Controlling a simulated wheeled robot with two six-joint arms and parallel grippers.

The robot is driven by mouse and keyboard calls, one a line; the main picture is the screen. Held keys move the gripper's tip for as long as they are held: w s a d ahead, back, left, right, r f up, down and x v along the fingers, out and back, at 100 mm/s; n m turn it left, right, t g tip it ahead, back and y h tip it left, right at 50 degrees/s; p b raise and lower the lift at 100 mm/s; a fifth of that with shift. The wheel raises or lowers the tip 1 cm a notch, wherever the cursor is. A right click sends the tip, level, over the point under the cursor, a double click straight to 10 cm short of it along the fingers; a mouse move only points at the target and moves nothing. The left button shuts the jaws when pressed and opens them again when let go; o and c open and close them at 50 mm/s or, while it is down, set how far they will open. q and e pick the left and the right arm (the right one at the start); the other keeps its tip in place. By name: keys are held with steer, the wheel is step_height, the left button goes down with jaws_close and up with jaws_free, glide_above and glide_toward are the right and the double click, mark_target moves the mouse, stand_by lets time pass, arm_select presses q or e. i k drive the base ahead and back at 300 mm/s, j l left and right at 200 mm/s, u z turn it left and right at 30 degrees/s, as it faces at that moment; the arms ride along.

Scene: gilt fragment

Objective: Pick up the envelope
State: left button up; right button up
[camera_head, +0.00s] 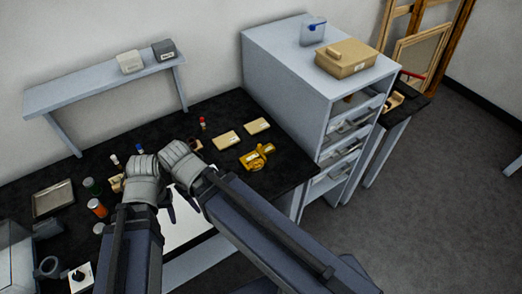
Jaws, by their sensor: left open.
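Two flat tan packets that look like envelopes lie on the black bench top: one envelope (227,140) and, to its right and farther back, another envelope (257,126). Each has a small pale label. I cannot tell which one the task means. My left gripper (171,204) is open over the bench, in front of and to the left of both packets, apart from them. Its dark fingers show partly between my two arms, over a white sheet (187,228). My right arm reaches in from the lower right; its fingers are largely hidden, so their state is unclear.
A gold ornate piece (258,157) lies near the bench's right edge. Small bottles, including an orange one (97,208), and a metal tray (53,199) stand at left. A grey drawer cabinet (285,65) bounds the bench on the right, and a raised shelf (95,87) stands behind.

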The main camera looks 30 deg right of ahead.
mark_target(259, 125)
steer(key=i+l+z, duration=0.1)
steer(key=l, duration=0.3)
steer(key=i+l+z, duration=0.1)
steer(key=l, duration=0.25)
steer(key=i+l, duration=0.15)
steer(key=l, duration=0.25)
steer(key=i+l+z, duration=0.15)
steer(key=l, duration=0.2)
steer(key=k+j+z, duration=0.15)
steer(key=j+z, duration=0.25)
steer(key=k+j+z, duration=0.15)
steer(key=z, duration=0.2)
steer(key=k+j+z, duration=0.2)
steer(key=z, duration=0.2)
steer(key=i+l, duration=0.3)
steer(key=l, duration=0.1)
